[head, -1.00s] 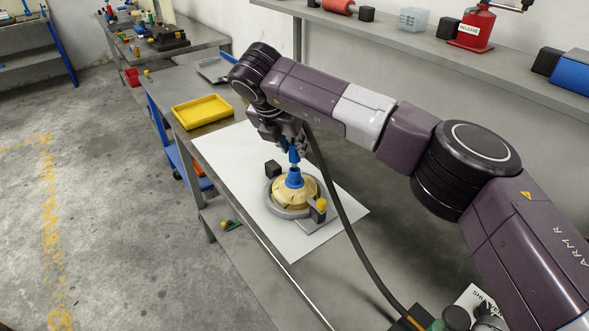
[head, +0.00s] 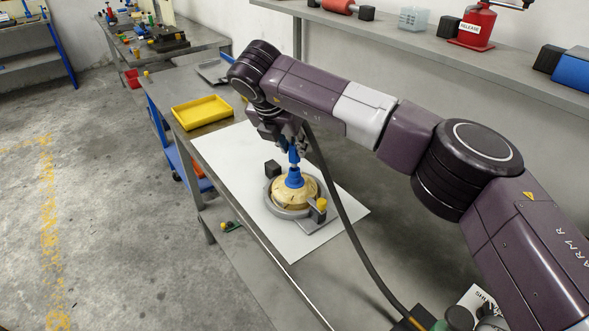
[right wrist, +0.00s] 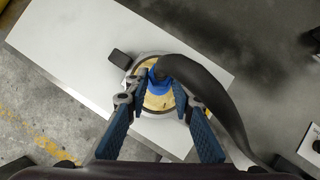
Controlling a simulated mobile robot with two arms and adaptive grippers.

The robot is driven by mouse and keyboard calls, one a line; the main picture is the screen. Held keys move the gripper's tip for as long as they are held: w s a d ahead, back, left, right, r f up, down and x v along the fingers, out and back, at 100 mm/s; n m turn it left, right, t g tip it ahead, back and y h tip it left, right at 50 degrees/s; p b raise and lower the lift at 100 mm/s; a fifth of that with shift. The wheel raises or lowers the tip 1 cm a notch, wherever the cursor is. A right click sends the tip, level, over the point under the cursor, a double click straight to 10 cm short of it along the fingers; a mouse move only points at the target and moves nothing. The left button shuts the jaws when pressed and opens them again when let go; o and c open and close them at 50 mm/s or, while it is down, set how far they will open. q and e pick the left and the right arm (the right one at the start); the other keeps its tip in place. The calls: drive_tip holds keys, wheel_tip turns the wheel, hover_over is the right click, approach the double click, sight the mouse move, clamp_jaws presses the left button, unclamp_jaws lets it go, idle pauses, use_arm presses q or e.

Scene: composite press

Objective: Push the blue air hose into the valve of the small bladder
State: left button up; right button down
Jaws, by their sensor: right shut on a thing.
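The small bladder (head: 284,196) is a tan dome in a grey ring holder (head: 272,205), with a blue conical valve (head: 294,180) on top. My right gripper (head: 293,148) is directly above it, pointing down. It is shut on the blue end of the air hose (head: 294,157). The hose end stands roughly upright, in line with the valve; I cannot tell how far it sits in it. In the right wrist view the fingers (right wrist: 157,96) flank the blue parts (right wrist: 156,82), and the dark hose (right wrist: 215,90) partly covers them. My left gripper is not in view.
The holder stands on a white sheet (head: 232,155) on the grey bench, with a black block (head: 273,167) beside it. A yellow tray (head: 201,112) lies at the back left. The hose (head: 345,225) hangs to the bench's front right. A shelf (head: 400,50) runs along the wall.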

sight(294, 159)
drive_tip(key=shift+f+b, duration=1.35)
drive_tip(key=shift+f, duration=0.05)
idle(0.8)
drive_tip(key=c, duration=1.6)
unclamp_jaws()
